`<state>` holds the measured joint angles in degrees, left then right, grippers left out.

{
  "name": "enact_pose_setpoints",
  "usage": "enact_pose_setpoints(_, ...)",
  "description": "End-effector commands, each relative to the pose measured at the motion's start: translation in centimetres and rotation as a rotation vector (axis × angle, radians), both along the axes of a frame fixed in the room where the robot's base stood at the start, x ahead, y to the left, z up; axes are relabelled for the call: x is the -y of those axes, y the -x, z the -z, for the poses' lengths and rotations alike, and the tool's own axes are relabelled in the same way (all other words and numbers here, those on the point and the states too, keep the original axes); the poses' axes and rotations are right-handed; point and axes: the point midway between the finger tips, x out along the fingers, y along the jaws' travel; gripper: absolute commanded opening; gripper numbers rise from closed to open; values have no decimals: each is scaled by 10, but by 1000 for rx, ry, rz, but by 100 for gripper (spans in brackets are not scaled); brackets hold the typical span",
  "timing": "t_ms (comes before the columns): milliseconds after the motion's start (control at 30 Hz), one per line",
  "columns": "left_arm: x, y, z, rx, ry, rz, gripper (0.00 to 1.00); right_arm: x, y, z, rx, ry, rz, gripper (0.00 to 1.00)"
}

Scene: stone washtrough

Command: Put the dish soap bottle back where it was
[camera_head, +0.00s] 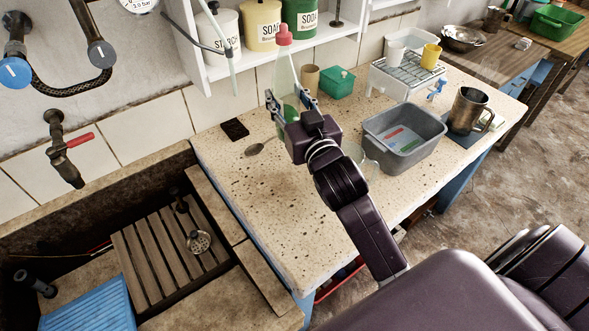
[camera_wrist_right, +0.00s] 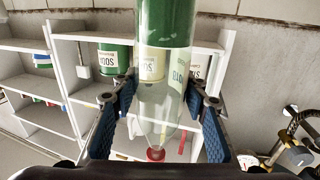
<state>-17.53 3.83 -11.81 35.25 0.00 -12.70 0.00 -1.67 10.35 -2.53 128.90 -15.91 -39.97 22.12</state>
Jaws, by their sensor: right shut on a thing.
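The dish soap bottle (camera_head: 285,72) is clear, with a red cap and green liquid in its lower part. It stands roughly upright over the speckled countertop (camera_head: 268,205). My right gripper (camera_head: 290,98) is shut on its body, with one finger on each side. The gripper hides the bottle's bottom, so I cannot tell whether it touches the counter. In the right wrist view the bottle (camera_wrist_right: 165,75) runs between the blue-padded fingers (camera_wrist_right: 166,98), with its red cap at the bottom of the picture. My left gripper is not in view.
A grey basin (camera_head: 405,150) stands right of my gripper, beside a clear glass. A black sponge (camera_head: 234,129) and a spoon (camera_head: 259,146) lie left. The counter's front left is clear.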

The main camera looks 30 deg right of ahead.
Motion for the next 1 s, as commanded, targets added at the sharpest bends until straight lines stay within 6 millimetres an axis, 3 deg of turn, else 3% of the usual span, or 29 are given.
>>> enact_pose_setpoints(167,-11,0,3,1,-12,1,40,21,-21,-23,9,-6,35,8)
enact_pose_setpoints(300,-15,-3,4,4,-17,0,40,27,-26,-21,3,-10,45,8)
enact_pose_setpoints(367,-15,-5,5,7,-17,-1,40,28,-26,-10,0,-11,47,8)
enact_pose_setpoints(800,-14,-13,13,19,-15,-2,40,27,-26,104,0,-13,46,8)
enact_pose_setpoints(1000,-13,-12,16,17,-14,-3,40,27,-26,127,6,-12,46,8)
